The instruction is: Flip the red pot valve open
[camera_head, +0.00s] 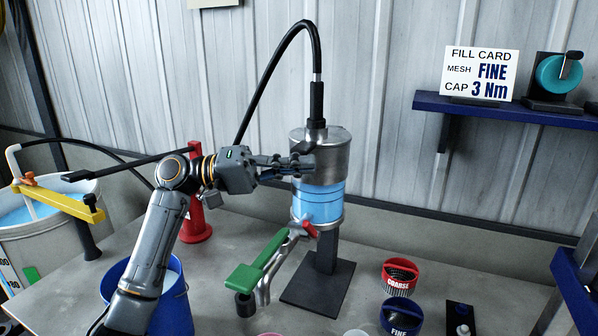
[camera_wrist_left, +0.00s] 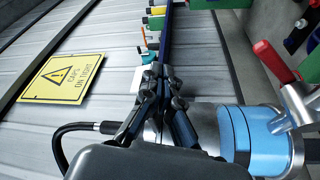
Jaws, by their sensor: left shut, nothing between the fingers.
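The small red valve handle (camera_head: 310,229) sits on the metal spout (camera_head: 280,262) low at the front of the disperser column. In the left wrist view the red handle (camera_wrist_left: 274,62) sticks out from the metal fitting at the right. The column has a steel top (camera_head: 328,156) and a blue see-through section (camera_head: 320,203). My left gripper (camera_head: 302,164) is shut and empty in front of the steel top, above the red handle and apart from it. Its closed fingers also show in the left wrist view (camera_wrist_left: 156,75). My right gripper is not in view.
A green lever (camera_head: 258,262) lies along the spout. A blue bucket (camera_head: 177,302) stands at the front left, and a red stand (camera_head: 196,220) with a black bar is behind my arm. Coarse (camera_head: 399,277) and fine (camera_head: 401,315) caps are on the bench at the right.

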